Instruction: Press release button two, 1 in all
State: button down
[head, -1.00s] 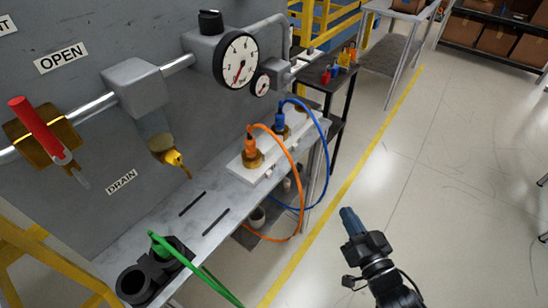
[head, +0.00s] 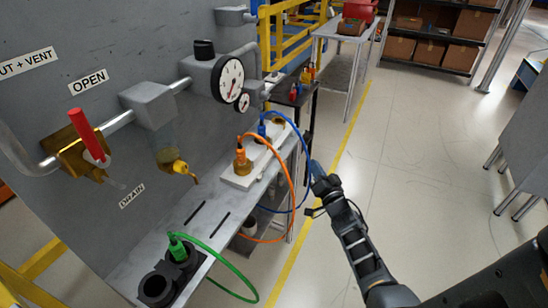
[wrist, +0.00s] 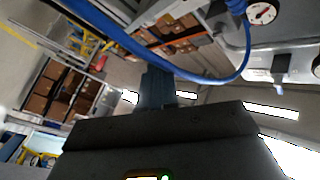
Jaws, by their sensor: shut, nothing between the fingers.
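The white block (head: 236,183) on the bench carries an orange plug (head: 241,154) and, behind it, a blue plug (head: 262,130), each with a looping hose. I cannot make out a button labelled two; any release button is too small to tell. My gripper (head: 316,168) has its blue-grey fingers shut and empty, out in front of the bench, just right of the blue hose (head: 307,150) in the head view. In the wrist view, the shut fingers (wrist: 157,88) point away from the camera, and the blue hose (wrist: 190,73) arcs across the picture close to them.
A green plug (head: 177,249) sits in a black double holder (head: 157,287) at the near end of the bench. A gauge (head: 229,78), a red-handled valve (head: 90,140) and a yellow-tipped drain (head: 180,167) are on the grey panel. The floor (head: 420,180) to the right is open.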

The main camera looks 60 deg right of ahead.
aim_at(277, 154)
jog(key=w+b, duration=0.5)
jog(key=w, duration=0.3)
jog(key=shift+w+a+b, duration=0.35)
jog(key=shift+w+b, duration=0.05)
jog(key=shift+w, duration=0.15)
dwell(2.0)
jog(key=shift+w+b, duration=0.3)
jog(key=shift+b, duration=0.05)
